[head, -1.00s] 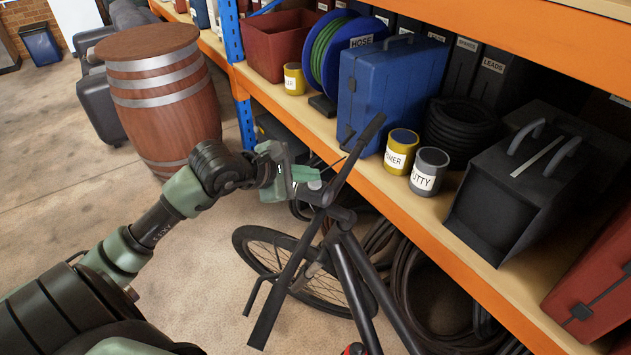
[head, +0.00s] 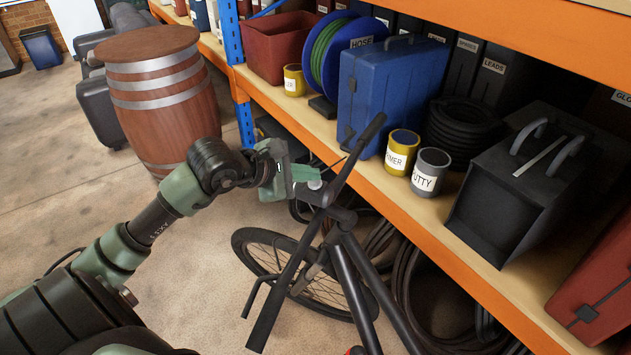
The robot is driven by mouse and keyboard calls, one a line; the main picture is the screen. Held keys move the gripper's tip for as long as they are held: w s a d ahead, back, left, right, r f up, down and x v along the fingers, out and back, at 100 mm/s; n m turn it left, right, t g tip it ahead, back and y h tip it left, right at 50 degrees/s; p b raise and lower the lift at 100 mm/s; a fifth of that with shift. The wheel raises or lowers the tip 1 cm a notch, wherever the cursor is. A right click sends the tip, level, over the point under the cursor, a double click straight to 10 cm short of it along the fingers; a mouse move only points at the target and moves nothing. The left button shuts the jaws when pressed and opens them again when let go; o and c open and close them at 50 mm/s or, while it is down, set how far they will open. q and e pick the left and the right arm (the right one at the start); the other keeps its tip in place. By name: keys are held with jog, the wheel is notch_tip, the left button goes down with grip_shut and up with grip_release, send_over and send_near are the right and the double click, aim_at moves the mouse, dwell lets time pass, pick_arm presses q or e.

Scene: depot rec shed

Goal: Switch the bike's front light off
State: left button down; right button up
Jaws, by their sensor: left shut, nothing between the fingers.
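The dark bike (head: 350,280) stands beside the shelf, with its handlebar (head: 283,285) running diagonally and its front wheel (head: 250,243) behind it. A small pale round spot (head: 314,185) at the front of the handlebar appears to be the front light; most of it is hidden, and I cannot tell whether it is lit. My left gripper (head: 312,179), green and dark, is shut and empty. Its fingertips are right at that pale spot; I cannot tell whether they touch it. My right gripper is not in view.
The orange-edged shelf (head: 440,240) runs close along the bike's right side. It carries a blue case (head: 385,90), tins (head: 402,152) and a dark bin (head: 500,215). Coiled hoses (head: 405,290) lie beneath. A wooden barrel (head: 165,105) stands at the back left. Floor at left is open.

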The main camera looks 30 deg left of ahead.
pick_arm(q)
notch_tip(320, 180, up, 6)
jog(key=s+p, duration=0.1)
jog(key=p, duration=0.1)
jog(key=shift+p, duration=0.4)
dwell(0.7)
